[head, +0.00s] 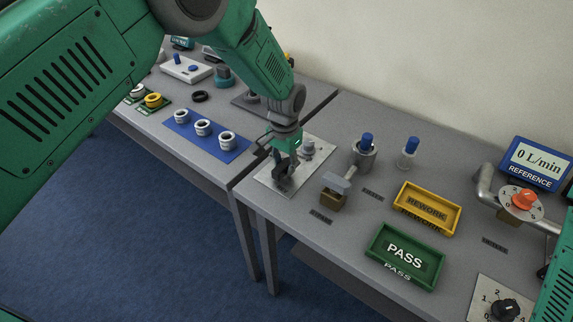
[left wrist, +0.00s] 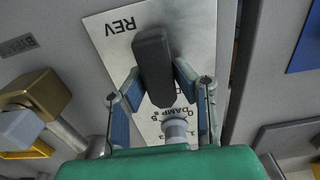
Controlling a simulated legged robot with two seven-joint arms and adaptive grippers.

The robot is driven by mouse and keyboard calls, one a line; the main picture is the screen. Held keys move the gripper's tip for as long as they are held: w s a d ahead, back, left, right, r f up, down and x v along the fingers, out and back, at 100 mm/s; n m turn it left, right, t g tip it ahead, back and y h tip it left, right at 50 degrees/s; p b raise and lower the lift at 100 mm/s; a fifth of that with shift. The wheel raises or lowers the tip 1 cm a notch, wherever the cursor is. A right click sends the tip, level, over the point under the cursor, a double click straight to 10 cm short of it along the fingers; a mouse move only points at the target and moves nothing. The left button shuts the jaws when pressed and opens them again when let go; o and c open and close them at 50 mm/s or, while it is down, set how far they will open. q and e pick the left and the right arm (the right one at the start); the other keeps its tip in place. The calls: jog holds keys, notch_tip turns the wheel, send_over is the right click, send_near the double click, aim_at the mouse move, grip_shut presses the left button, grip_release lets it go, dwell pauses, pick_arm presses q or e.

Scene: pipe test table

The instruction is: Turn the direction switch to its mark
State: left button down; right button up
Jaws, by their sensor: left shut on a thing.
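The direction switch is a black lever handle (left wrist: 154,62) on a pale metal plate (left wrist: 205,30) in the left wrist view. REV is printed beside the handle's far end; other lettering is partly hidden by my fingers. My left gripper (left wrist: 160,82) is shut on the handle, one finger on each side. In the head view my left gripper (head: 286,172) reaches down over the plate (head: 266,181) at the table's left end, and largely hides the switch. Which mark the handle points to cannot be told. My right gripper is not in view.
A small grey knob (head: 308,149) stands on the same plate behind my gripper. A brass block with a grey lever (head: 336,190) is close on the right. Yellow REWORK (head: 428,208) and green PASS (head: 405,256) trays lie further right. A gap separates the two tables.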

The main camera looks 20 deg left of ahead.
aim_at(283, 164)
pick_arm(q)
jog(key=shift+a, duration=0.15)
jog(key=c, duration=1.3)
grip_release()
jog(key=shift+s, duration=0.2)
jog(key=shift+r, duration=0.1)
notch_tip(283, 164, up, 12)
jog(key=shift+f, duration=0.1)
jog(key=shift+f, duration=0.1)
